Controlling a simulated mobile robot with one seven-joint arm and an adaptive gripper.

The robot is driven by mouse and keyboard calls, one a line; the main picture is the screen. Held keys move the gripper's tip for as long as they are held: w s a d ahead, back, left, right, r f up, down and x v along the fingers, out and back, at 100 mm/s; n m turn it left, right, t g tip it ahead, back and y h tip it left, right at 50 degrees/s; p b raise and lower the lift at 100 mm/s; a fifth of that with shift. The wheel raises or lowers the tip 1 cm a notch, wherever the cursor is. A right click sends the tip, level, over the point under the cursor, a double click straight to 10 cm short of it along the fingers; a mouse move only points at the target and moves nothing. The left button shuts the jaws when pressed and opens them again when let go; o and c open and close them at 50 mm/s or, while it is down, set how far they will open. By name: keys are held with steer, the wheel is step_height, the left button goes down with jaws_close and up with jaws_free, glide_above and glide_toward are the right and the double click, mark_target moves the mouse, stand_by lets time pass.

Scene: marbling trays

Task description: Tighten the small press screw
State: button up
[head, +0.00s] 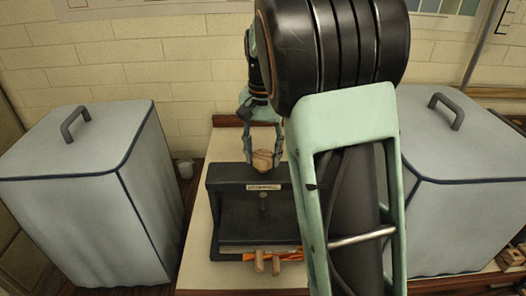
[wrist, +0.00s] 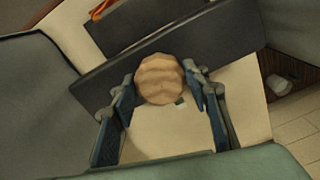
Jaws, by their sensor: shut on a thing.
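The small press (head: 235,200) is dark and stands on a pale bench top, with a label along its upper front edge. A ribbed wooden knob (head: 263,161) sits at the top of the press and belongs to its screw. My gripper (head: 263,150) comes down from above with its fingers on either side of the knob, shut on it. In the wrist view the round, lobed knob (wrist: 160,80) lies between the fingertips of my gripper (wrist: 165,88), with the dark press bar (wrist: 105,85) behind it. My arm hides the right part of the press.
Large grey covered boxes with handles stand left (head: 75,190) and right (head: 465,185) of the bench. Wooden handles (head: 267,264) and something orange lie at the front of the press. Bare bench top (head: 196,240) shows left of the press.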

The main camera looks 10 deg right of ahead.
mark_target(263, 154)
stand_by(0.4)
steer(key=o, duration=1.2)
steer(key=shift+c, duration=0.2)
step_height(263, 154, up, 12)
